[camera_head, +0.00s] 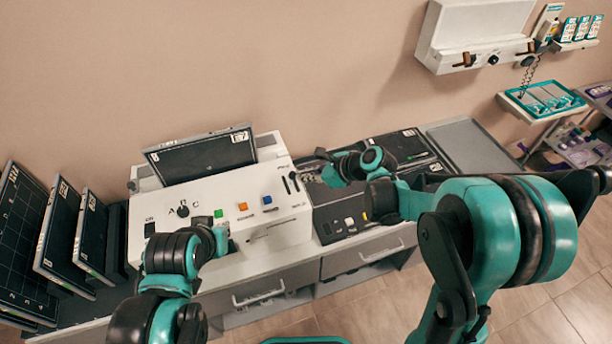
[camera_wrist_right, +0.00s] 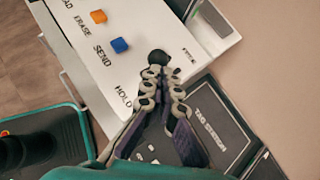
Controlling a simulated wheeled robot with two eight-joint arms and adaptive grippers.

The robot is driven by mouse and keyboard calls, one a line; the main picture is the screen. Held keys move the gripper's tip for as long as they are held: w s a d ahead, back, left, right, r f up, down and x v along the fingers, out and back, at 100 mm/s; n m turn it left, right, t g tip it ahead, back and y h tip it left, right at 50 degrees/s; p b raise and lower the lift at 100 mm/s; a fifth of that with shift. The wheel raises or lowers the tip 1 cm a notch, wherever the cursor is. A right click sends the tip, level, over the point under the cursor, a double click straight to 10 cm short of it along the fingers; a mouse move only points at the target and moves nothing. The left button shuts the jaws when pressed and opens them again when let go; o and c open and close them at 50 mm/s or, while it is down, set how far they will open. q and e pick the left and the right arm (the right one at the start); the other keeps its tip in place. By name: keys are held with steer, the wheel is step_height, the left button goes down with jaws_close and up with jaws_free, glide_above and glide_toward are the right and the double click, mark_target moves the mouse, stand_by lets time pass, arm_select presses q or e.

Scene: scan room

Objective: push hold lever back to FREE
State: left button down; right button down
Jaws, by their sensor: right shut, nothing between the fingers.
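The white console (camera_head: 160,233) has a black lever at its right edge, seen as a dark knob (camera_wrist_right: 158,57) in the right wrist view. The knob lies between the printed HOLD and FREE words, level with FREE. My right gripper (camera_wrist_right: 161,82) is shut with nothing between its fingers. Its tips are right at the knob in the picture; I cannot tell whether they touch it. The fingers hide the lever's lower part and slot. In the head view this gripper (camera_head: 320,155) is small beside the console's right edge. My left arm stands before the console; its gripper is not discernible.
Orange (camera_head: 242,207) and blue (camera_head: 267,200) buttons, a green button (camera_head: 218,213) and a dial (camera_head: 183,210) sit on the console. A dark tag station (camera_wrist_right: 218,127) adjoins it on the right. A tilted screen (camera_head: 205,157) stands behind. Dark panels (camera_head: 62,225) stand at left.

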steer(key=w+g+p, duration=0.1)
steer(key=w+a+r+m+g+h, duration=0.1)
steer(key=w+g, duration=0.1)
steer(key=w+g+h+p, duration=0.1)
steer(key=w+g, duration=0.1)
steer(key=shift+w+a+r+m+p, duration=0.2)
steer(key=shift+a+m+p, duration=0.1)
steer(key=shift+a+m, duration=0.1)
steer(key=shift+s+r, duration=0.15)
steer(key=shift+r+p, duration=0.45)
steer(key=shift+r, duration=0.25)
